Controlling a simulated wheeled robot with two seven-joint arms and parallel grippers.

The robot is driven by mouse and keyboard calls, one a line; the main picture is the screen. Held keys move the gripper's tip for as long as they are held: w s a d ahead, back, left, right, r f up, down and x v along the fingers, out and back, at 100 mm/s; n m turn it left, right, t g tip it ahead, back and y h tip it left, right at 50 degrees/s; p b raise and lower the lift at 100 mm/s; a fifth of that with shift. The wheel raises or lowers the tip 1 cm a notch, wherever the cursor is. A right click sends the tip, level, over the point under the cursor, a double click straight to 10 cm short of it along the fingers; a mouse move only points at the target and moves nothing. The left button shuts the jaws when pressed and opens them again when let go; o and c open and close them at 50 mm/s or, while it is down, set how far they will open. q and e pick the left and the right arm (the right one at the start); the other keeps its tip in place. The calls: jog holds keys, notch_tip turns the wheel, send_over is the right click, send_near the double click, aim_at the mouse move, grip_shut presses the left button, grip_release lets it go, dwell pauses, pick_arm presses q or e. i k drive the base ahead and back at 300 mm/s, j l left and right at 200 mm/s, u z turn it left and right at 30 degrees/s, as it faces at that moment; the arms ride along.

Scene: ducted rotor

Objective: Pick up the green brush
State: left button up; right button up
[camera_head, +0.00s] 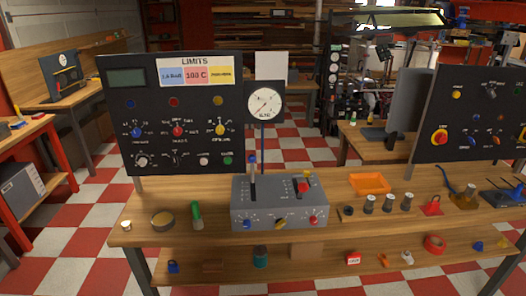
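A slim green object (196,213), which looks like the green brush, stands upright on the left part of the wooden workbench (150,232). It has a paler part near its lower end. Neither of my grippers shows in the head view.
A tall black "LIMITS" panel (180,118) rises behind the brush, with a round gauge (264,103) beside it. A small light cap-like item (126,225) is at the bench's left end. An orange tray (369,184) and several metal cylinders (388,203) stand right.

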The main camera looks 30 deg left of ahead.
aim_at(198, 225)
jog(key=u, duration=1.4)
